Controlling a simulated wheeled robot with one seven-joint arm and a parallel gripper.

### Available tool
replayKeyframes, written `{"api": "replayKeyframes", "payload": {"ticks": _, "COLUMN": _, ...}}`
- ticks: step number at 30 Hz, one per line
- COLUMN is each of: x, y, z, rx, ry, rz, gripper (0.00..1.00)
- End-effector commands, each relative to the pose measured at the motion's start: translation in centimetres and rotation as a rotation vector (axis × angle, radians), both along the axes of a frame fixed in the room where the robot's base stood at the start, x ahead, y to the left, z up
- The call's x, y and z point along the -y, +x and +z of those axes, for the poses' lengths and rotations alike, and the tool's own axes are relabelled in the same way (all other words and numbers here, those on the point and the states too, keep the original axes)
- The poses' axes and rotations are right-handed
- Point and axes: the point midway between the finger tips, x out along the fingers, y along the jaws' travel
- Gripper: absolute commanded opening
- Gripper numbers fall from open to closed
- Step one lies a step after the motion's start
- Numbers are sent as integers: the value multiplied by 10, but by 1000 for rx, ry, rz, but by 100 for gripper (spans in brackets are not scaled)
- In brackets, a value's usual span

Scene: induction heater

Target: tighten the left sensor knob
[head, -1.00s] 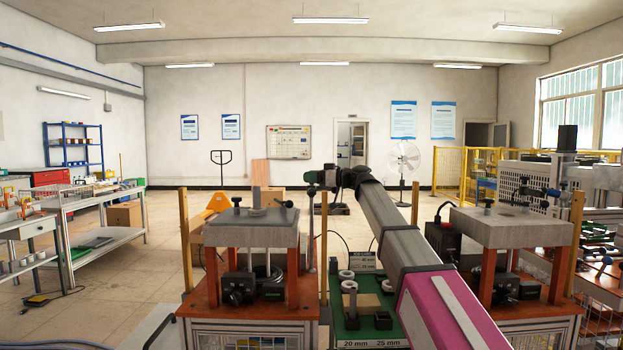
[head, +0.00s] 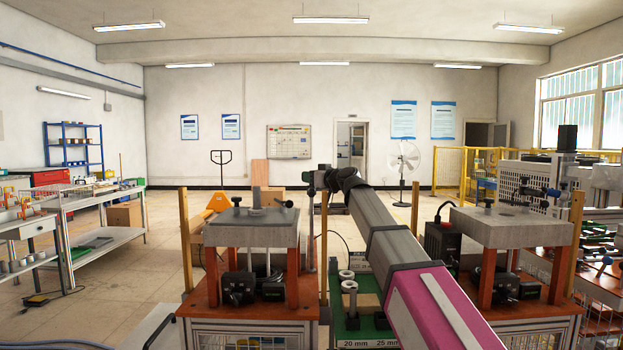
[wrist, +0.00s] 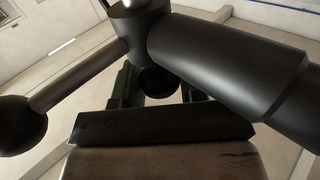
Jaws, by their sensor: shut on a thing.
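My gripper (head: 316,181) is at the end of my arm, beside the top of a thin upright post (head: 311,235) at the right side of the left heater (head: 252,228). In the wrist view its green fingers (wrist: 160,88) are on both sides of a dark round knob (wrist: 158,83) and shut on it. A thick black cylinder (wrist: 225,65) and a rod with a black ball end (wrist: 20,125) cross in front and partly hide the fingers. In the head view the knob is too small to tell from the gripper.
The right heater (head: 510,227) stands to the right, behind my arm. Between the heaters is a green board (head: 350,325) with grey rings (head: 349,288). Wooden uprights (head: 185,240) flank the left heater.

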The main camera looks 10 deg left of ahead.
Motion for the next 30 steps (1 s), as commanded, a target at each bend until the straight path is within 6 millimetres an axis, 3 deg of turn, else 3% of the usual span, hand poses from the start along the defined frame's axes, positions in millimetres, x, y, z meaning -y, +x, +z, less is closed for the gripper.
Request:
{"api": "replayKeyframes", "payload": {"ticks": 12, "x": 0, "y": -1, "z": 0, "rx": 0, "ry": 0, "rz": -191, "gripper": 14}}
{"api": "replayKeyframes", "payload": {"ticks": 30, "x": 0, "y": 0, "z": 0, "rx": -2, "ry": 1, "rz": -247, "gripper": 14}}
